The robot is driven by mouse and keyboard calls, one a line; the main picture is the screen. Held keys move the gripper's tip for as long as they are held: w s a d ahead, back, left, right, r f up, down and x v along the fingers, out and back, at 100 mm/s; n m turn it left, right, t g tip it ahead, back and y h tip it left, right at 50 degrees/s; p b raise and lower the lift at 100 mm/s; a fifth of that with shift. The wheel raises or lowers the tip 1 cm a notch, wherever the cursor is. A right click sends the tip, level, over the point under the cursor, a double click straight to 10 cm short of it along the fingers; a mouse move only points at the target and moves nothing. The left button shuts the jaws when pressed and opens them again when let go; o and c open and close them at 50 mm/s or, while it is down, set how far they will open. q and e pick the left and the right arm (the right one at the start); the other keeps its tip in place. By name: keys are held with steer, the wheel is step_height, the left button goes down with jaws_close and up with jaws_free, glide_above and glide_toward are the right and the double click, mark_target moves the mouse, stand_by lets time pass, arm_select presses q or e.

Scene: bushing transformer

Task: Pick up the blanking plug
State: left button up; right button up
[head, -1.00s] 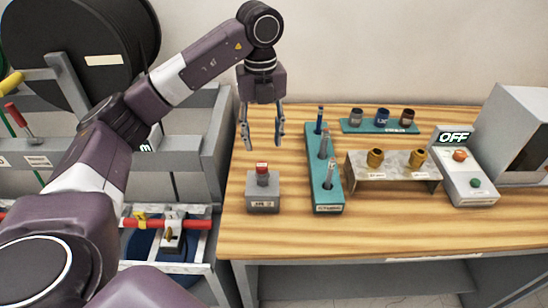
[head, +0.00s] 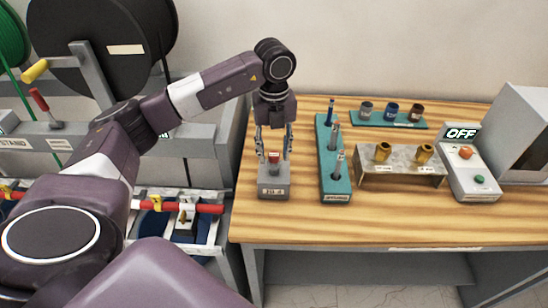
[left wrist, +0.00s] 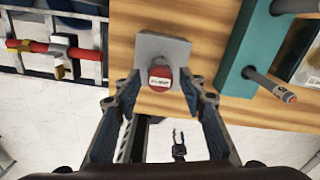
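The blanking plug, which I take to be the red-capped piece (head: 273,157), stands upright in a small grey block (head: 273,188) near the table's left edge. In the left wrist view its red top (left wrist: 160,77) shows with a pale label, and the block (left wrist: 162,46) lies around it. My left gripper (head: 274,150) points down over the block, open, one finger on each side of the plug. In the left wrist view its fingertips (left wrist: 160,102) are apart and no contact shows. A small dark two-pronged shape, apparently my right gripper (left wrist: 178,140), shows low over the floor with its prongs apart.
A teal rack (head: 335,170) with several upright rods stands close to the right of the block. Further right are a metal stand (head: 400,165) with two brass pieces, an OFF switch box (head: 470,170) and a teal tray (head: 388,119) behind.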

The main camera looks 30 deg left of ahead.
arm_select(q)
steer(key=c, duration=0.7)
arm_select(e)
steer(key=shift+s, duration=1)
steer(key=shift+w, duration=0.1)
arm_select(q)
steer(key=shift+w+r, duration=0.1)
steer(key=shift+r, duration=0.25)
step_height(320, 180, up, 9)
steer(key=b, duration=0.2)
step_height(320, 180, up, 10)
steer(key=p, duration=0.2)
glide_above(274, 154)
steer(key=shift+d+r, duration=0.1)
steer(key=shift+r, duration=0.1)
arm_select(e)
steer(key=shift+w+f, duration=0.2)
steer(key=shift+w, duration=0.1)
